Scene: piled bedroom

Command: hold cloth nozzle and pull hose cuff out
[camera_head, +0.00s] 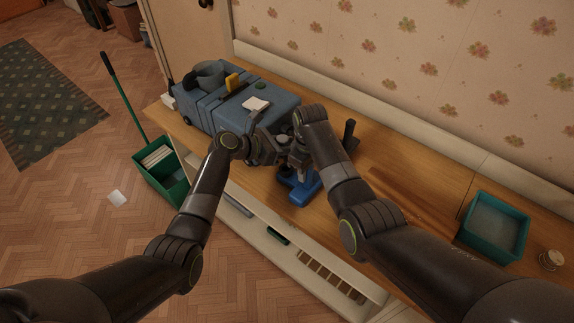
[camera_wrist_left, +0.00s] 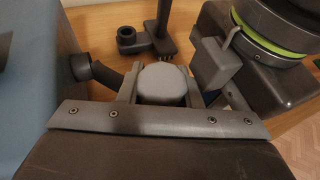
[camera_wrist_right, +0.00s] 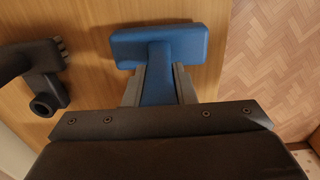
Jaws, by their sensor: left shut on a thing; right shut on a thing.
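The blue T-shaped cloth nozzle (camera_head: 301,191) is at the front of the wooden top; the right wrist view shows its wide head and neck (camera_wrist_right: 158,62). My right gripper (camera_wrist_right: 158,88) is shut on that neck. My left gripper (camera_wrist_left: 163,88) is shut on a grey rounded piece, which looks like the hose cuff (camera_wrist_left: 163,84). A dark hose stub (camera_wrist_left: 92,70) runs from the blue machine toward it. Both grippers are close together in the head view. The joint between cuff and nozzle is hidden by my grippers.
The blue cleaning machine (camera_head: 225,103) stands left of my grippers. A teal bin (camera_head: 495,228) and small jar (camera_head: 550,259) are at right.

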